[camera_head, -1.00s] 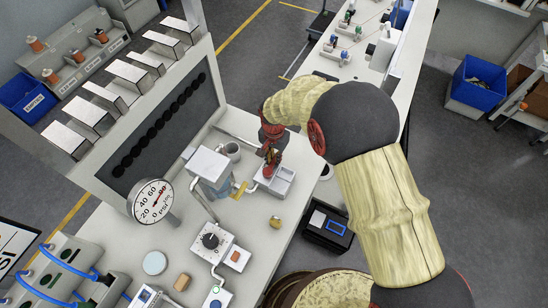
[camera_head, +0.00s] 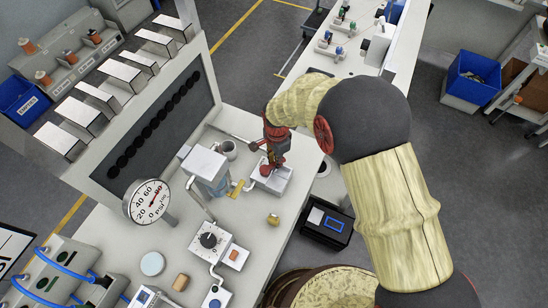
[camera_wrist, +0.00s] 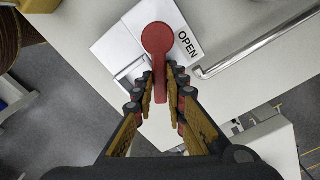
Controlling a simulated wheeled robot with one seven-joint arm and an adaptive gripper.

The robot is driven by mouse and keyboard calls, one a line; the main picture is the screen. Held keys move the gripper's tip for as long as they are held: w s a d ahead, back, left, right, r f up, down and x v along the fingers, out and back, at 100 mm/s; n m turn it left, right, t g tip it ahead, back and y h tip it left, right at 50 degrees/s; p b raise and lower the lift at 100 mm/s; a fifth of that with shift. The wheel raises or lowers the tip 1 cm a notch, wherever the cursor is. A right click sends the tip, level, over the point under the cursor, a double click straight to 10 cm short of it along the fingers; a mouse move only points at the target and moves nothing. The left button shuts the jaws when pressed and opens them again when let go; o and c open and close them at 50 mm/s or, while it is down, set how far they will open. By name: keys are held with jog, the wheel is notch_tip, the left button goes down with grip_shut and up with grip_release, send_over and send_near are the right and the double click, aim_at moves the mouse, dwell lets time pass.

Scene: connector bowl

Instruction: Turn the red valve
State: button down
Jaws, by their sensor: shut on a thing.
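The red valve (camera_wrist: 158,38) shows in the wrist view as a round hub with a straight lever. It is mounted over a white plate (camera_wrist: 189,38) marked OPEN to the right of the hub. The lever points toward the bottom of the picture, between the two fingers. My gripper (camera_wrist: 160,84) is shut on this lever, with one finger on each side. In the head view my gripper (camera_head: 274,156) reaches down over the white valve base (camera_head: 277,181) on the bench. The valve itself is mostly hidden there by my gripper.
A pressure gauge (camera_head: 150,202) and a dial box (camera_head: 208,240) are nearer the front. A thin pipe (camera_wrist: 255,47) runs beside the plate. A small brass piece (camera_head: 273,219) lies on the bench.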

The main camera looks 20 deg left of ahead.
aim_at(278, 174)
jog(key=m, duration=0.1)
jog(key=s+d+m, duration=0.1)
jog(key=m, duration=0.1)
jog(key=s+m, duration=0.1)
jog(key=m, duration=0.1)
jog(key=shift+d, duration=0.25)
jog(key=m, duration=0.2)
jog(key=s+m, duration=0.1)
jog(key=shift+s+d+m, duration=0.15)
jog(key=shift+m, duration=0.25)
jog(key=shift+s+m, duration=0.55)
jog(key=shift+m, duration=0.75)
jog(key=c, duration=1.8)
grip_release()
jog(key=shift+r, duration=0.1)
notch_tip(278, 174, up, 12)
